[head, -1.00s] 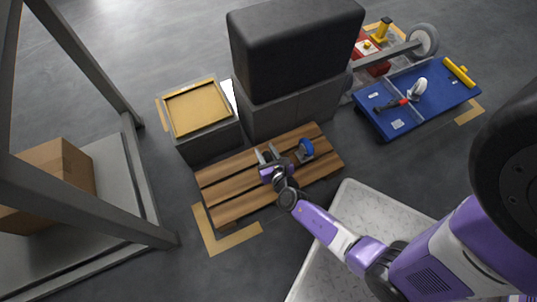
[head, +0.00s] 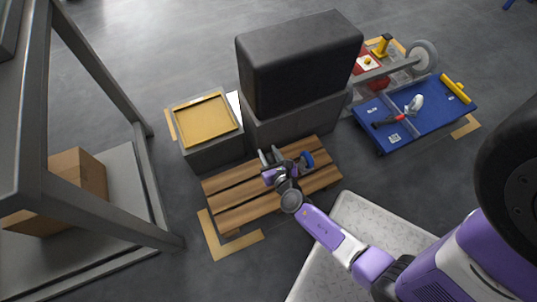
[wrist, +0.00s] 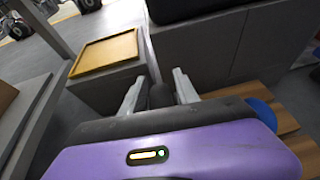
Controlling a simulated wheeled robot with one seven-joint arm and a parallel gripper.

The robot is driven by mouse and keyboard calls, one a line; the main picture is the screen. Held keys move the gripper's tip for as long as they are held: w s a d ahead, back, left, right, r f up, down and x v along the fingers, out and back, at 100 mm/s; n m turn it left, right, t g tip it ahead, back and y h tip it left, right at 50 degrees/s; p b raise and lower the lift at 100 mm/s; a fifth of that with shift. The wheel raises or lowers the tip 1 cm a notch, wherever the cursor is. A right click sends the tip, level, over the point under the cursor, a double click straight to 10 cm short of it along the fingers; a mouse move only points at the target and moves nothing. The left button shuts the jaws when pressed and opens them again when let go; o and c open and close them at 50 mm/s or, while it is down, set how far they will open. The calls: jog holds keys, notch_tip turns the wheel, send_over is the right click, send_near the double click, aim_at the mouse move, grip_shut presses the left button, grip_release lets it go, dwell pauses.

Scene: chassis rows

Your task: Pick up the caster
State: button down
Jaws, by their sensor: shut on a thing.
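My gripper (head: 270,158) is over the wooden pallet in the head view. It also shows in the wrist view (wrist: 157,92). Its fingers are shut on a dark, rounded thing (wrist: 161,96), which I take to be the caster. Only part of it shows between the fingers; the purple gripper body hides the rest. A blue round, wheel-like thing (head: 307,161) stands on the pallet just right of my gripper. Its blue edge shows at the right in the wrist view (wrist: 262,112), outside the fingers.
The slatted pallet (head: 240,216) lies on the floor. Behind it stand a grey box with a yellow tray (head: 207,118) and a big dark block (head: 300,65). A blue cart (head: 440,118) with tools is at right, a grey rack (head: 150,190) at left.

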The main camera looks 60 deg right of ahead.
notch_tip(320, 180, up, 12)
jog(key=p, duration=0.7)
jog(key=shift+p, duration=0.4)
jog(key=shift+f, duration=0.1)
